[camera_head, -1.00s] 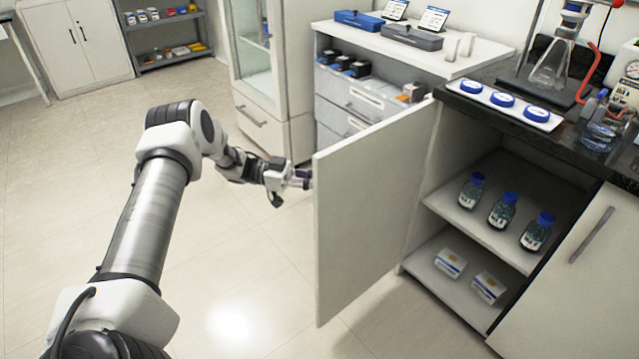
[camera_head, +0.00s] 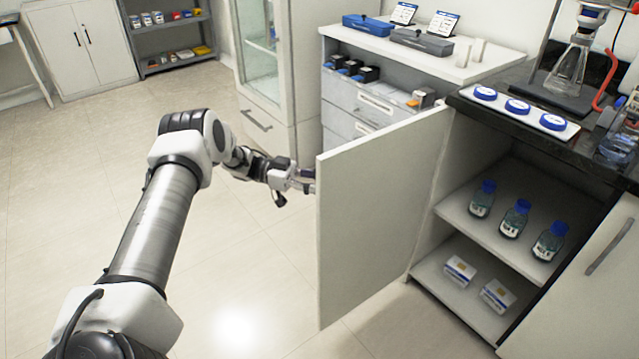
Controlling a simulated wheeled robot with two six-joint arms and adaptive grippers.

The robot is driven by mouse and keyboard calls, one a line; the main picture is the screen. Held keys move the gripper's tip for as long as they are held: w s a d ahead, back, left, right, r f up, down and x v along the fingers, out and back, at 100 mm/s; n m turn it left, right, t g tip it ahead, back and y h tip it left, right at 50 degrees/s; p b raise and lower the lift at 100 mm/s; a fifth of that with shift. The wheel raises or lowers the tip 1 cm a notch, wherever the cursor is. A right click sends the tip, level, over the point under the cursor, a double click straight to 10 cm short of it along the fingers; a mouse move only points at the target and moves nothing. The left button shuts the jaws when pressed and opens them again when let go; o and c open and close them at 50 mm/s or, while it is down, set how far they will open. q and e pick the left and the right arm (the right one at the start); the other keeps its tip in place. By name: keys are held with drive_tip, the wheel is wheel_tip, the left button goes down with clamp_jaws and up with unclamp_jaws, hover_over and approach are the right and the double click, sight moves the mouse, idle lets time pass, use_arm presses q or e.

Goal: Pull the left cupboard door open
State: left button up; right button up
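The left cupboard door (camera_head: 375,205) is a pale panel standing wide open, swung out from the cupboard under the dark bench. Its inner face is towards me. My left arm comes in from the left, and my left gripper (camera_head: 306,182) is at the door's outer left edge, partly behind it. The fingertips are hidden by the door, so I cannot tell whether they are shut on its handle. The handle of this door is out of sight. My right gripper is not in view.
The open cupboard (camera_head: 485,240) holds several blue-capped bottles (camera_head: 515,218) on its shelf and white boxes (camera_head: 497,295) below. The right door (camera_head: 585,285) is closed. A drawer unit (camera_head: 360,105) stands behind the open door. The floor (camera_head: 240,275) left of the door is clear.

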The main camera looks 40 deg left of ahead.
use_arm(q)
drive_tip(key=v, duration=1.2)
drive_tip(key=shift+f, duration=0.1)
